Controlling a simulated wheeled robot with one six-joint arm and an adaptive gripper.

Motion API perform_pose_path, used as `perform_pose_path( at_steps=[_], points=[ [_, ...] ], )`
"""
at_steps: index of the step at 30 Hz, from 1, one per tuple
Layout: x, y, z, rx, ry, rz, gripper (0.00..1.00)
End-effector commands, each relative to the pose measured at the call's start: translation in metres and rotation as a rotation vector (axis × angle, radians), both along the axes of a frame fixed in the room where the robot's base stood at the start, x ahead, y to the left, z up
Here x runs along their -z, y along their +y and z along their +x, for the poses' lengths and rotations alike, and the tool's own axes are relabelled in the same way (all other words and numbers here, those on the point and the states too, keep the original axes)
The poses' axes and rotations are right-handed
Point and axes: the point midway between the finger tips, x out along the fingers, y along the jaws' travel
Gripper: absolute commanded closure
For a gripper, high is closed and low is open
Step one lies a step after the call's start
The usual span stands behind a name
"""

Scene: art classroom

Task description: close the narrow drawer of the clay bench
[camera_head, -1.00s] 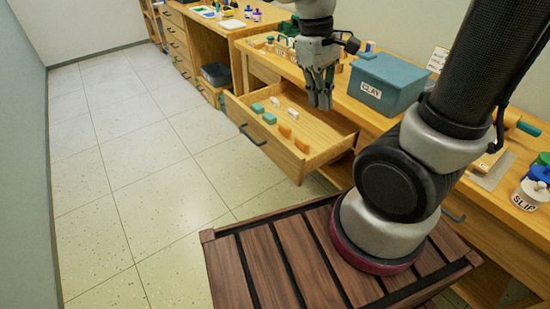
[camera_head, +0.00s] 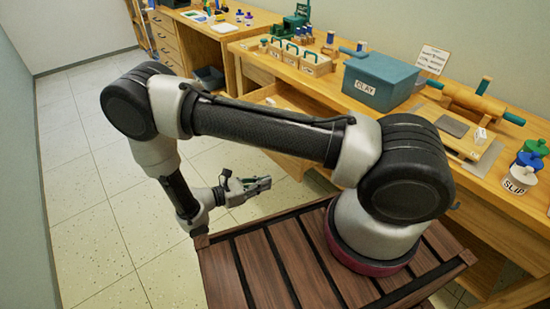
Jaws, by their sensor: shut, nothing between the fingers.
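The clay bench (camera_head: 322,88) runs along the right wall. Its pulled-out drawer is mostly hidden behind my arm. A strip of the drawer (camera_head: 258,95) shows above my forearm, with a small white block (camera_head: 270,101) in it. The drawer's front and handle are hidden, so I cannot tell exactly how far out it stands. My gripper (camera_head: 264,184) is shut and empty. It is low over the floor, on the aisle side of the drawer, pointing right towards the bench. I see no contact with the drawer.
A blue-grey CLAY box (camera_head: 380,80), a wooden tool caddy (camera_head: 302,65), a rolling pin (camera_head: 475,102) and a SLIP pot (camera_head: 519,180) stand on the bench. Another desk (camera_head: 205,30) stands behind. The tiled floor (camera_head: 85,190) at left is free.

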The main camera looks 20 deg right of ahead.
Motion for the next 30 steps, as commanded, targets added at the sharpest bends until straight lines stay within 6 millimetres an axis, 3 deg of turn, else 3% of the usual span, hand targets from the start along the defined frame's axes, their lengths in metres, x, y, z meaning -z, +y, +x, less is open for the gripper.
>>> perform_pose_path(
  at_steps=[2,3,6,10,14,24,30],
  points=[
    [0.016,0.006,0.016,-0.082,0.001,-0.051,1.0],
    [0.015,0.019,0.033,-0.131,-0.02,-0.061,1.0],
    [0.002,0.038,0.058,-0.204,-0.058,-0.084,1.0],
    [-0.006,0.034,0.063,-0.223,-0.069,-0.117,1.0],
    [-0.006,0.017,0.068,-0.22,-0.069,-0.117,1.0],
    [-0.006,-0.052,0.089,-0.216,-0.068,-0.115,1.0],
    [-0.006,-0.082,0.099,-0.217,-0.068,-0.114,1.0]
  ],
)
